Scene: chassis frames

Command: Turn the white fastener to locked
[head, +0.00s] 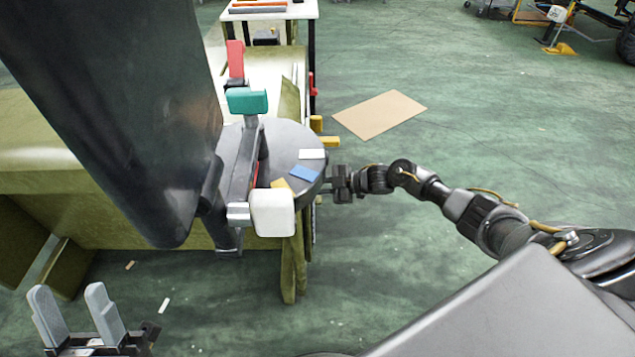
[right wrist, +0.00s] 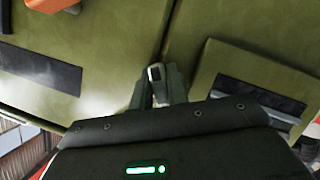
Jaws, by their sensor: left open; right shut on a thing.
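A white block-shaped handle (head: 272,213) sits at the near end of a grey bar in the head view, in front of the round grey disc (head: 290,137). I cannot tell whether it is the white fastener or how it is set. My right gripper (head: 330,186) is at the right edge of the disc, apart from the white handle. In the right wrist view its fingers (right wrist: 158,92) are shut on a small dark piece with a pale end (right wrist: 155,73), in front of green panels. My left gripper (head: 76,308) is open and empty at the bottom left, well away from the handle.
A teal handle (head: 246,101) and a red handle (head: 235,59) stand farther back. White (head: 312,154), blue (head: 305,173) and yellow tags lie on the disc. The green frame (head: 120,215) is partly hidden by a dark column. A tan sheet (head: 380,114) lies on open floor.

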